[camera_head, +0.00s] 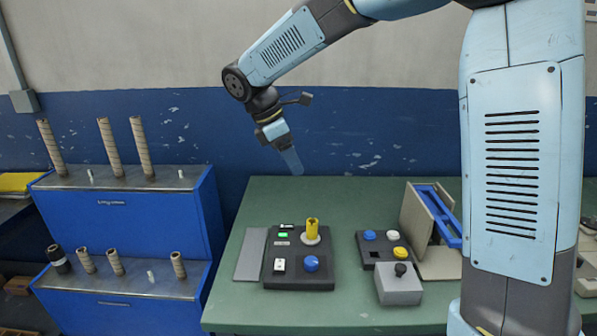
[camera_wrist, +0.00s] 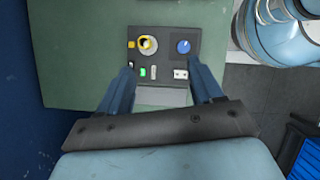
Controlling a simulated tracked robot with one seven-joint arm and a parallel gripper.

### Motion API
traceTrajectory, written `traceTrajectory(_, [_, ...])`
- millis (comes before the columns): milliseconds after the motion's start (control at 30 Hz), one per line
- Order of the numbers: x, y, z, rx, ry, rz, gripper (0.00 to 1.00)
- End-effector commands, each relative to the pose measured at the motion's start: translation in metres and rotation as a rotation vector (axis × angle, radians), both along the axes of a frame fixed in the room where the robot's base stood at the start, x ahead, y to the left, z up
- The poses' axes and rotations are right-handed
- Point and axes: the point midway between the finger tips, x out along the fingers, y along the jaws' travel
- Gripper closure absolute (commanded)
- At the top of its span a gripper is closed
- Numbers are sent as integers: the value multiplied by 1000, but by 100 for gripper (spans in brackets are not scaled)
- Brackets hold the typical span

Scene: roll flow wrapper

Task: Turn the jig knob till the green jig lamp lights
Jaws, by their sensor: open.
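A dark control panel (camera_head: 298,272) lies on the green table. It carries a blue knob (camera_head: 311,263), a yellow cylinder on a white round base (camera_head: 312,232), a white switch (camera_head: 279,265) and a small lamp glowing bright green (camera_head: 282,235). In the wrist view the blue knob (camera_wrist: 183,47) is at the panel's upper right, and the green lamp (camera_wrist: 143,72) shows between my fingers. My gripper (camera_head: 291,160) is open and empty, in the air above and behind the panel, touching nothing. Its two fingers (camera_wrist: 164,80) are spread apart in the wrist view.
A grey plate (camera_head: 250,255) lies left of the panel. To the right are a box with blue, white and yellow buttons (camera_head: 383,248), a grey box with a black knob (camera_head: 400,285) and a beige-and-blue stand (camera_head: 425,225). Blue cabinets with rolls (camera_head: 130,220) stand left.

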Motion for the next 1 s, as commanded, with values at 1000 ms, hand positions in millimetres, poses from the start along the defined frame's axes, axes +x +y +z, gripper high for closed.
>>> traceTrajectory(1000, [-22,-25,-66,219,-134,-610,33])
